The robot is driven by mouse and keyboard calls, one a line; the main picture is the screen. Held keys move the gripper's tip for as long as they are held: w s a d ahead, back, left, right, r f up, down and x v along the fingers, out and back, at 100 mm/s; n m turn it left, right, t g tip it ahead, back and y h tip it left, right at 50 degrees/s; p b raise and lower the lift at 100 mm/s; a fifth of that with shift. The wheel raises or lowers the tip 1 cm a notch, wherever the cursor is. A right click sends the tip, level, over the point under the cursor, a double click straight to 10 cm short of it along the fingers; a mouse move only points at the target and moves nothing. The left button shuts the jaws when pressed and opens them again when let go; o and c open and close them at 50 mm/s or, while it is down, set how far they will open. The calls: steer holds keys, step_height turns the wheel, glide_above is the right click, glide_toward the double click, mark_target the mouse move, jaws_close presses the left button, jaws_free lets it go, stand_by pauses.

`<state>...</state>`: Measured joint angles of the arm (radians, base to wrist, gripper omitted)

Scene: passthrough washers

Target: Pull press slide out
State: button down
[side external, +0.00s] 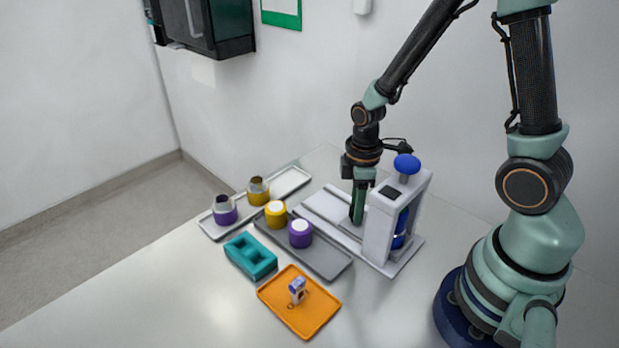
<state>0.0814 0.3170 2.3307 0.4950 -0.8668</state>
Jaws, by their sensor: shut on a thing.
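The press is a white frame (381,222) with a blue knob (406,164) on top and a blue part inside. It stands on a flat white base (396,268). A pale slide bed (325,207) reaches out from the press toward the back left. My gripper (357,218) points down over this bed, just left of the press frame. Its fingers are shut on a part of the slide. The gripped part is small and mostly hidden by the fingers, and how far the slide is out cannot be told.
A grey tray (327,265) beside the press holds yellow (276,214) and purple (300,234) white-topped cylinders. A pale tray (291,181) behind holds two more cylinders. A teal block (250,256) and an orange tray (312,317) with a small item lie in front.

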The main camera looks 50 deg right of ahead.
steer(key=w, duration=1.1)
steer(key=shift+w+r, duration=0.1)
steer(key=shift+w, duration=0.25)
steer(key=c, duration=0.5)
jaws_free()
steer(key=shift+s, duration=0.1)
step_height(320, 180, up, 12)
